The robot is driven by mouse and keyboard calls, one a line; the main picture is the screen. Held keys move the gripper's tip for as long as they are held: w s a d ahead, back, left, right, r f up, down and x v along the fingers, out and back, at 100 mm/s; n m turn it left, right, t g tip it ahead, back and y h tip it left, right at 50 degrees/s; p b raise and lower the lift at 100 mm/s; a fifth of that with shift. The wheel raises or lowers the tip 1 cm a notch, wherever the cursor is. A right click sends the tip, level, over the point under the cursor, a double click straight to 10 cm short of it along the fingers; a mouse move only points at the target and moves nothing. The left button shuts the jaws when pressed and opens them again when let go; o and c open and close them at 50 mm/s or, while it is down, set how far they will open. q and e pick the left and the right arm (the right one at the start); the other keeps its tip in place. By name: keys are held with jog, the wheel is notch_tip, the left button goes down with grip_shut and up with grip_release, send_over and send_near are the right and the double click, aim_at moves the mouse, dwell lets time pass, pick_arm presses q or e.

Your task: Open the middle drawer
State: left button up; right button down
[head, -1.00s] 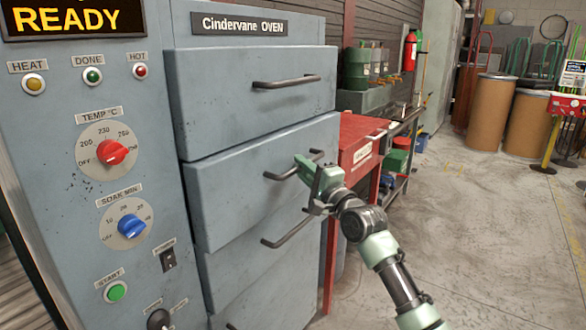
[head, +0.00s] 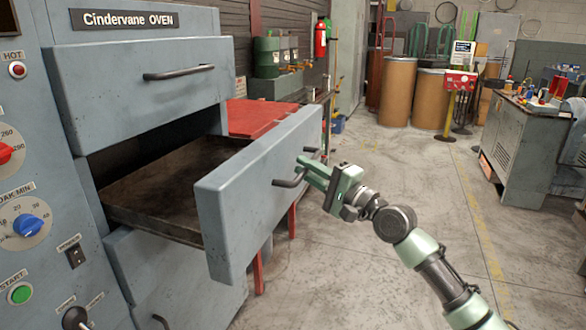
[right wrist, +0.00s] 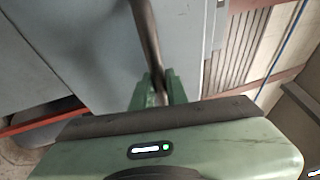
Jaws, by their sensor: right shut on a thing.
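The blue-grey Cindervane oven (head: 80,165) stands at the left with drawers stacked one above another. The middle drawer (head: 225,215), just below the top drawer (head: 140,85), is pulled well out and its dark, empty inside shows. My right gripper (head: 304,174) is shut on the dark bar handle (head: 285,184) on its front. In the right wrist view the handle bar (right wrist: 147,38) runs between the green fingers (right wrist: 158,90). The top drawer looks shut. Below, a lower drawer front (head: 180,285) shows partly. My left gripper is not in view.
A red cabinet (head: 262,118) stands behind the open drawer. Brown drums (head: 398,92) and a sign post (head: 458,85) stand at the back. A grey workbench (head: 520,150) is at the right. The concrete floor between is clear.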

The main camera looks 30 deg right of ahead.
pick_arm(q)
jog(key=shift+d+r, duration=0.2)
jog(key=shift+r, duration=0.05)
pick_arm(e)
jog(key=shift+s+d, duration=0.45)
jog(key=shift+s, duration=0.15)
jog(key=c, duration=1.4)
grip_release()
